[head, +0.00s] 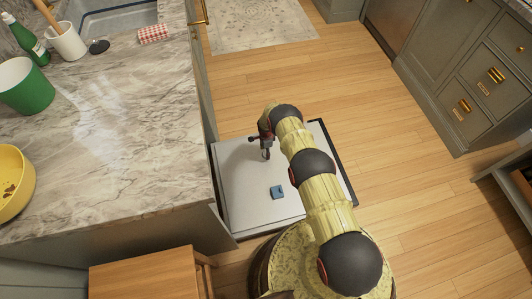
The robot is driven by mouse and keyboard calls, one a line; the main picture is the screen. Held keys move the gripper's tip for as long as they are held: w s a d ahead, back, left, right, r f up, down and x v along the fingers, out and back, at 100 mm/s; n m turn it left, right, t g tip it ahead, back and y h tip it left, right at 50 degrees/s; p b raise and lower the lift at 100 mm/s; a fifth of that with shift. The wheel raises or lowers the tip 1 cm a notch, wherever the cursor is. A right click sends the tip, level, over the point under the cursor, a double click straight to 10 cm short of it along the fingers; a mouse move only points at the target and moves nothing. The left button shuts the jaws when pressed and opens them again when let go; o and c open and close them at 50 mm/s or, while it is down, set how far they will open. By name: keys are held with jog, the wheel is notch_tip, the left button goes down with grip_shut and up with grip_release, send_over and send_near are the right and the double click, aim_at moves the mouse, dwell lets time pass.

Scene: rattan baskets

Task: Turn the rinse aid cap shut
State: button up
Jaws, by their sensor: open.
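A small blue piece with a dark part (277,192), which looks like the rinse aid dispenser and its cap, sits on the pale grey inner face of a lowered dishwasher door (244,190). It is too small to tell how the cap is turned. My gripper (266,155) is above the door, pointing down, up and to the left of the blue piece in the picture and apart from it. It is open and I see nothing between its fingers. My arm comes in from the lower right, just right of the blue piece.
A marble counter (120,120) runs along the left, its edge close to the door. It carries a green pot (27,88) and a yellow bowl (12,180). A wooden stool (140,275) stands at the lower left. The wooden floor (420,190) right of the door is clear.

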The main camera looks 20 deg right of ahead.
jog(key=shift+c, duration=1.2)
jog(key=c, duration=0.9)
